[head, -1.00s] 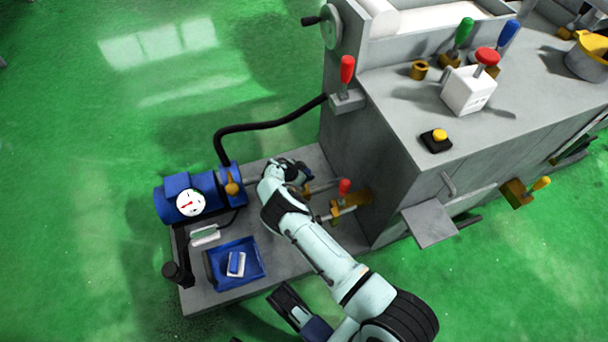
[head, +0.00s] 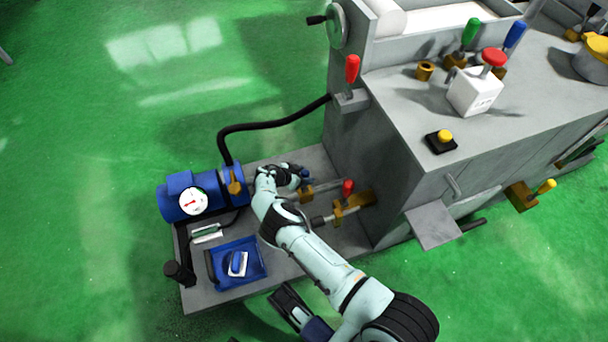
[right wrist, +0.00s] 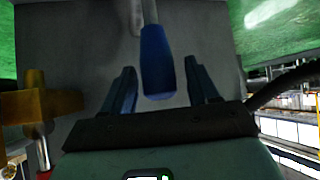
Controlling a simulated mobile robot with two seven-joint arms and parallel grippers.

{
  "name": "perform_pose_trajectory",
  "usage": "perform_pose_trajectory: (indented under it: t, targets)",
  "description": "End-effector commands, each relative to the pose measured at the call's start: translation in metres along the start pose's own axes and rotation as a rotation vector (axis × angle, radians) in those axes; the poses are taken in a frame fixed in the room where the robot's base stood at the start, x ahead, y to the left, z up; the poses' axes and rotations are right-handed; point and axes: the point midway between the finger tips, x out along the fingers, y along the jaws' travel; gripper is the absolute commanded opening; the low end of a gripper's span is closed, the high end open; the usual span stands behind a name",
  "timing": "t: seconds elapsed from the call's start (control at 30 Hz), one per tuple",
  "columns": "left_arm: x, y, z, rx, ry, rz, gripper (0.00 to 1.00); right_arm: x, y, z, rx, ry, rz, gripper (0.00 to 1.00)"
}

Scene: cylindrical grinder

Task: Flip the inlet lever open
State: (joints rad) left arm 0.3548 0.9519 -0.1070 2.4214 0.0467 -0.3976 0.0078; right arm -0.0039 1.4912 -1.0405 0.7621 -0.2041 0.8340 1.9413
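A lever with a blue handle (head: 305,173) stands by a brass valve (head: 306,191) on the pipes beside the machine. I take it for the inlet lever; no label is readable. In the right wrist view its blue handle (right wrist: 157,62) lies between the two fingers of my right gripper (right wrist: 160,75), with gaps on both sides. My right gripper (head: 296,174) is open and near the handle in the head view, partly hiding that area. A second lever with a red handle (head: 348,187) stands on another brass valve to the right.
A blue tray (head: 222,276) lies in front. A black hose (head: 270,124) arches behind. The grey machine (head: 385,190) walls off the right.

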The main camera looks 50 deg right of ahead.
Motion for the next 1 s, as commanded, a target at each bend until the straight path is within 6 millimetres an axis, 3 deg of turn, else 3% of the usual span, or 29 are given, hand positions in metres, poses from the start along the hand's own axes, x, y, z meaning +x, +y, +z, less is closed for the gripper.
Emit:
perform_pose_trajectory:
  t: [0.37, 0.47, 0.8, 1.0]
  targets:
    - [-0.002, 0.002, -0.002, 0.003, 0.010, 0.004, 0.43, -0.005, 0.000, -0.001, 0.001, 0.000, 0.001, 0.59]
    - [-0.007, 0.008, -0.008, 0.011, 0.034, 0.015, 0.43, -0.020, 0.000, -0.001, 0.001, 0.000, 0.000, 0.59]
    - [-0.033, 0.033, -0.036, 0.047, 0.151, 0.066, 0.43, -0.095, 0.000, -0.002, 0.001, 0.000, -0.002, 0.59]
    - [-0.042, 0.041, -0.044, 0.057, 0.188, 0.082, 0.43, -0.124, 0.000, -0.001, 0.001, 0.001, 0.001, 0.59]
